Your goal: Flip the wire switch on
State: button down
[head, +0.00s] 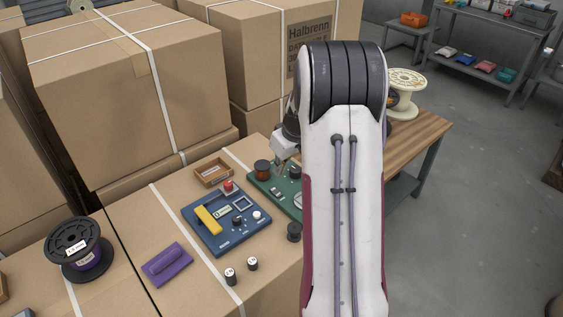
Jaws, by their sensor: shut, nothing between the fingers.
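A blue panel (227,218) lies on a cardboard box, with a yellow lever or bar (208,220), a red button (228,186), dark and white knobs and small labels. A green panel (262,182) lies to its right, with a copper-brown spool (262,168), a small light-coloured switch-like part (276,193) and a dark knob (295,171). My arm hides its right part. I cannot tell which control is the wire switch; labels are too small to read. My gripper (281,171) is shut and empty, over the far part of the green panel. Whether it touches anything is unclear.
A small brown tray (213,173) lies behind the blue panel. A purple block (167,264), a black spool (79,248) and small cylinders (230,276) are nearer. Tall boxes (130,90) stand behind. A wooden bench (425,133) bearing a pale spool (404,95) is at the right.

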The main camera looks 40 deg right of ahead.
send_over(276, 192)
notch_tip(276, 192, down, 6)
jog(key=shift+w+r, duration=0.1)
jog(key=shift+s+x, duration=0.25)
jog(key=shift+x, duration=0.9)
jog(key=shift+d, duration=0.1)
jog(key=shift+w+f+g, duration=0.25)
jog(key=shift+f+g, duration=0.05)
jog(key=shift+f+g, duration=0.15)
jog(key=shift+g, duration=0.15)
jog(key=shift+s, duration=0.85)
